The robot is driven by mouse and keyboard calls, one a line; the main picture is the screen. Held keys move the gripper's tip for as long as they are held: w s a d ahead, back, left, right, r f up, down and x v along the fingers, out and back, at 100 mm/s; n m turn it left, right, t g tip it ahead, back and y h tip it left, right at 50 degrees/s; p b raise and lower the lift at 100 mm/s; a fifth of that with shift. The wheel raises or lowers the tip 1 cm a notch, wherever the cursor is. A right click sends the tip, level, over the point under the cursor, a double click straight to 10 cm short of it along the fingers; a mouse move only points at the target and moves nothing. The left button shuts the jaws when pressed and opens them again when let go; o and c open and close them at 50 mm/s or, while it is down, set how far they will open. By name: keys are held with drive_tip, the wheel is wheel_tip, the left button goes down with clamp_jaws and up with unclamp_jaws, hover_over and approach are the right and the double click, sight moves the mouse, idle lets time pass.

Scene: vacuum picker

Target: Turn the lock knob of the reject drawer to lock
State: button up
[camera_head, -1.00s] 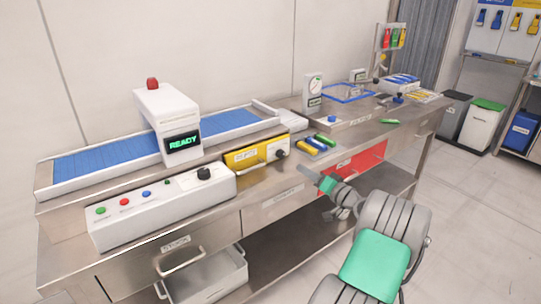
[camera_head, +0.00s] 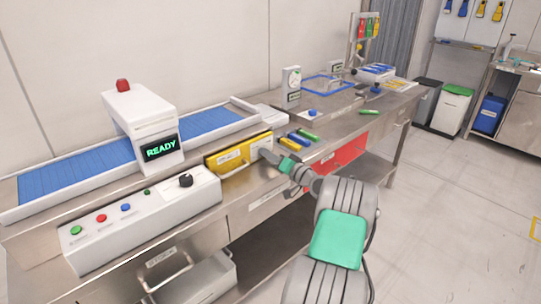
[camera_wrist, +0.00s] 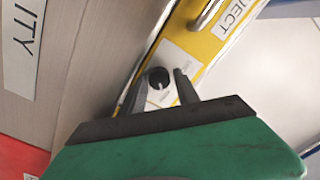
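The reject drawer has a yellow front (camera_head: 228,158); in the wrist view its yellow face (camera_wrist: 208,40) carries a REJECT label and a metal handle. The lock knob (camera_wrist: 159,77) is small, round and black with a light mark, on a white plate (camera_wrist: 178,62) whose small print is unreadable. In the head view my gripper (camera_head: 266,156) is at the drawer's right end and hides the knob.
A white control box (camera_head: 140,215) with coloured buttons and a black dial stands left of the drawer. Blue, yellow and green items (camera_head: 298,140) lie on the bench just behind my gripper. A red panel (camera_head: 338,155) is further right.

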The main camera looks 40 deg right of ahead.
drive_tip(key=shift+c, duration=0.6)
clamp_jaws()
drive_tip(key=shift+d, duration=0.2)
drive_tip(key=shift+a, duration=0.1)
